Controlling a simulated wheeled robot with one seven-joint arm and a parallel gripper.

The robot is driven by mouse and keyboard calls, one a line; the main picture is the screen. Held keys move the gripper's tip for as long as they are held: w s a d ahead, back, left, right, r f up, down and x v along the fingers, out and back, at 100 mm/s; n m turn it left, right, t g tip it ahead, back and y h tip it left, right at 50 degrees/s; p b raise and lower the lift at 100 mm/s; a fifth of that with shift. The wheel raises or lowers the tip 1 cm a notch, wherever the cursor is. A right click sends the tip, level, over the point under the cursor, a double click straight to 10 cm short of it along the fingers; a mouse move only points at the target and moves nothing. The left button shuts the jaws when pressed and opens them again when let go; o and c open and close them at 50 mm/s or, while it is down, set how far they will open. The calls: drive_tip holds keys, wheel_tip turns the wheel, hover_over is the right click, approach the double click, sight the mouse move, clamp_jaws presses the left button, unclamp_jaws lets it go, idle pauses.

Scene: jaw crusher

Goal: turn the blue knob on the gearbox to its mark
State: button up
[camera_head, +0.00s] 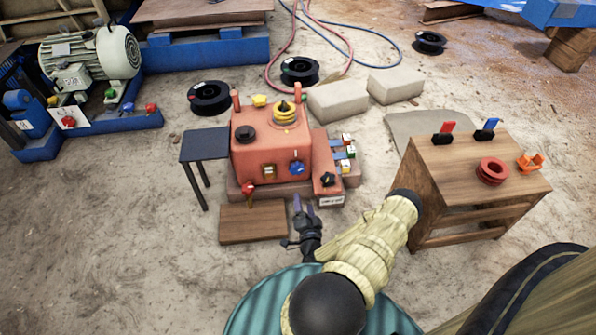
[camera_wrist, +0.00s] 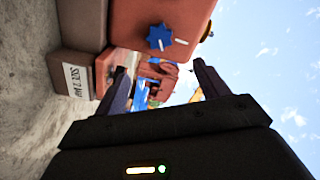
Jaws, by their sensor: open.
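The gearbox (camera_head: 265,150) is a red-orange box standing on the ground in the middle of the head view. The blue knob (camera_head: 297,168) is on its front face, at the lower right. In the wrist view the blue knob (camera_wrist: 159,38) is star-shaped with a white line on it, and a second white line shows on the face beside it. My gripper (camera_head: 303,205) is in front of the gearbox, below the knob in the head view. Its fingers (camera_wrist: 160,88) are spread apart with nothing between them, and the knob appears beyond them, apart from them.
A red knob (camera_head: 248,189) and a black star knob (camera_head: 327,180) sit low near the gearbox front. A dark side table (camera_head: 206,144) stands left, a wooden board (camera_head: 252,222) lies in front. A wooden stand (camera_head: 470,165) is at right; a motor (camera_head: 92,58) is at upper left.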

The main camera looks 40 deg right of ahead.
sight(298, 170)
drive_tip(key=b+x, duration=0.7)
drive_tip(key=x, duration=0.8)
drive_tip(key=shift+w+f, duration=0.15)
drive_tip(key=shift+w, duration=0.05)
drive_tip(key=shift+w+d, duration=0.25)
drive_tip(key=shift+w, duration=0.2)
drive_tip(key=shift+c, duration=0.2)
drive_tip(key=c, duration=0.9)
